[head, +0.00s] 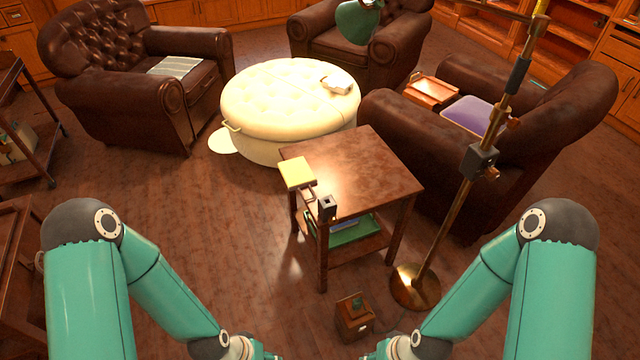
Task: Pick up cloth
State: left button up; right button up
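No item is plainly a cloth. A flat grey striped piece (175,67) lies on the left armchair's seat; it could be folded fabric or a paper. A flat yellow piece (297,173) is at the left corner of the small wooden table (365,165); its material is unclear. A small whitish item (337,85) lies on the cream ottoman (280,105). My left gripper (262,352) and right gripper (380,352) are at the bottom edge, mostly cut off, far in front of these things. Their fingers cannot be made out.
A brass floor lamp (415,285) stands right of the table. A small wooden box (354,318) is on the floor between my arms. The right armchair (570,110) holds a wooden tray (432,91) and a flat purple item (474,115). Open floor lies left of the table.

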aim_at(297, 173)
jog(key=z, duration=0.05)
jog(key=k, duration=0.15)
jog(key=u, duration=0.3)
jog(key=i, duration=0.25)
jog(key=z, duration=2.75)
jog(key=k, duration=1)
jog(key=u, duration=1.25)
jog(key=i, duration=1.1)
jog(key=u, duration=0.45)
